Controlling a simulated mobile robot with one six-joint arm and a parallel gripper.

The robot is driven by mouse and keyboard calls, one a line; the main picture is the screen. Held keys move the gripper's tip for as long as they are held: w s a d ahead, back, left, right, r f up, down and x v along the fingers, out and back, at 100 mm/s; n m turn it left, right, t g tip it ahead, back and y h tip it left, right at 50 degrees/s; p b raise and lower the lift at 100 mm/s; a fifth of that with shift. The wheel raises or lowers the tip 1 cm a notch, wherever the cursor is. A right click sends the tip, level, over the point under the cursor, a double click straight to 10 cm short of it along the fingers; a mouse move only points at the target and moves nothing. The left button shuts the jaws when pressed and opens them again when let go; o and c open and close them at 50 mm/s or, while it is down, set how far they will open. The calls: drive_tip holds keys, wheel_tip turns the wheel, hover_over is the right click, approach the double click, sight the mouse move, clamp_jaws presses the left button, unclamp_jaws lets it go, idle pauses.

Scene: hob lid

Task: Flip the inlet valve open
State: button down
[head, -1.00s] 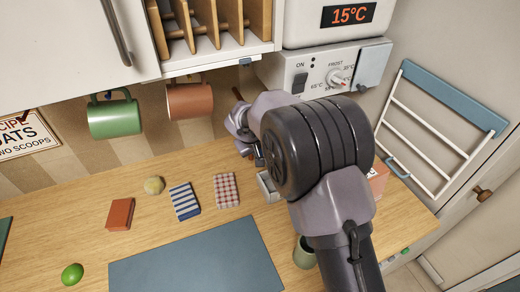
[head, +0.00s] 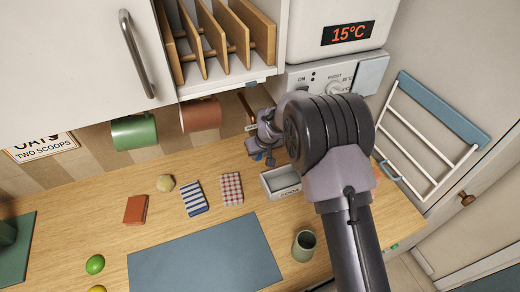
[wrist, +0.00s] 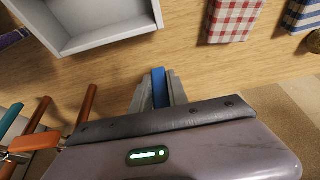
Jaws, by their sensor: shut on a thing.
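My gripper (wrist: 157,88) is shut on a narrow blue piece (wrist: 158,84), which shows between its two grey fingers in the wrist view. The blue piece looks like a lever; what it joins to is hidden below the fingers. In the head view my gripper (head: 262,153) is by the back wall, left of the heater box, with a bit of blue at its tips. Copper-coloured pipes (wrist: 88,106) and a teal handle-like piece (wrist: 11,119) show at the left of the wrist view. I cannot tell whether they belong to the inlet valve, which my arm largely hides in the head view.
A grey open tray (head: 281,182) stands on the counter just right of my gripper. A red checked packet (head: 231,189) and a striped one (head: 194,199) lie to the left. Green (head: 134,131) and brown (head: 201,114) mugs hang under the cabinet. A white rack (head: 425,140) is at right.

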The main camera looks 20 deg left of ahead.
drive_tip(key=c, duration=1.3)
unclamp_jaws()
drive_tip(key=p+v, duration=0.1)
drive_tip(key=v, duration=1.1)
